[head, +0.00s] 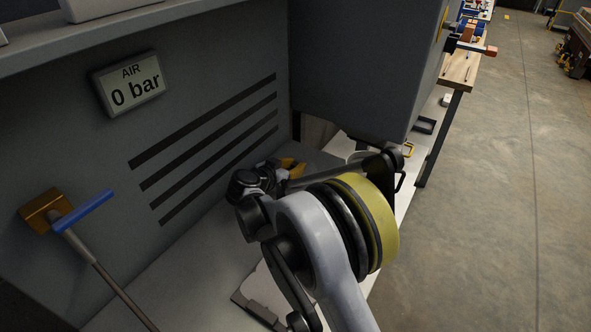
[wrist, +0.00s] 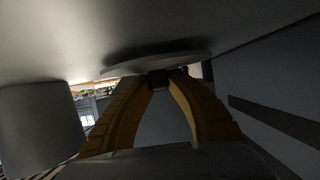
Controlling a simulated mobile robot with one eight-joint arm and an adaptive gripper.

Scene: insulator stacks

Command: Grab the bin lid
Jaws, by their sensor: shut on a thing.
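My gripper (wrist: 160,76) has its two yellow fingers converged in the wrist view. The fingertips are shut on a small dark knob that joins a thin, pale grey disc, which I take to be the bin lid (wrist: 155,66). A dark shadow lies beside the disc on a broad grey surface, and the gap between them looks small. In the head view my gripper (head: 290,166) shows as a bit of yellow beyond my arm, low by the grey cabinet wall. The lid cannot be made out there, and the bin is not clearly seen.
A grey cabinet wall (head: 200,75) with slots and an "AIR 0 bar" display (head: 131,83) stands close on the left. A large grey box (head: 365,65) overhangs behind my gripper. Open floor (head: 485,210) lies right.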

